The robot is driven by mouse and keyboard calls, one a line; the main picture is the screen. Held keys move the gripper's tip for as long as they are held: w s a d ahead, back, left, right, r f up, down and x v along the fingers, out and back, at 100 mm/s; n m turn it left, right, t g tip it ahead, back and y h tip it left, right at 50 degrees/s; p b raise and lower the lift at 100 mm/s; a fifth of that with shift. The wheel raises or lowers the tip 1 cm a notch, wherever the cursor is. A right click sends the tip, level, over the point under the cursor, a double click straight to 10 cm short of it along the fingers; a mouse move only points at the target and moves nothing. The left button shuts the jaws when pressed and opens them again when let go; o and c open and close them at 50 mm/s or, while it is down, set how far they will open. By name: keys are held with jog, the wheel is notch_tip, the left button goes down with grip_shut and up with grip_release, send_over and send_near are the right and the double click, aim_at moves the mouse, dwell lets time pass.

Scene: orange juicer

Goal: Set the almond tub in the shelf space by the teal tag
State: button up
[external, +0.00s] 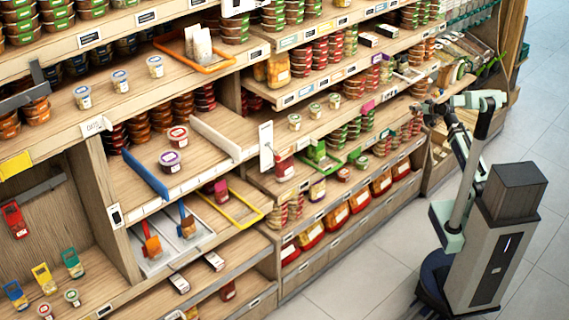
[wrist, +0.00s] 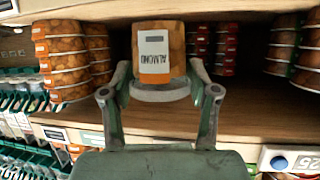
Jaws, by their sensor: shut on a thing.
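The almond tub (wrist: 176,42) is orange-brown with a white label reading ALMOND, which appears upside down in the wrist view. My gripper (wrist: 160,88) is shut on it, one finger on each side, with a pale round rim at its near end. The tub is held in front of a shelf space, between stacks of tubs. In the external view my gripper (external: 424,107) is at the shelves on the right; the tub is too small to make out there. I cannot tell for certain which shelf tag is the teal one.
In the wrist view, orange-brown tubs (wrist: 62,62) are stacked left, red tubs (wrist: 226,48) stand behind, and green-lidded tubs (wrist: 305,58) stand right. The wooden shelf board (wrist: 250,122) has bare room at its front. A white tag with a blue circle (wrist: 290,160) is on the edge.

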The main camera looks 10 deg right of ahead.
jog(key=w+p, duration=0.1)
jog(key=p, duration=0.1)
jog(key=w+a+p, duration=0.1)
jog(key=p, duration=0.1)
jog(key=shift+w+a+r, duration=0.15)
jog(key=shift+a+r, duration=0.1)
jog(key=shift+r, duration=0.15)
jog(key=w+a+p, duration=0.1)
jog(key=w+p, duration=0.2)
jog(key=p, duration=0.1)
jog(key=w+a+p, duration=0.2)
jog(key=w+p, duration=0.2)
jog(key=w+a+f+p, duration=0.1)
jog(key=w+a+p, duration=0.1)
jog(key=w+p, duration=0.1)
jog(key=shift+w+a+p, duration=0.15)
jog(key=shift+w+p, duration=0.25)
jog(key=shift+p, duration=0.4)
jog(key=shift+f+p, duration=0.3)
jog(key=shift+f, duration=1.35)
jog(key=shift+f+b, duration=0.2)
jog(key=shift+b, duration=0.1)
jog(key=o, duration=1.2)
jog(key=shift+r, duration=0.1)
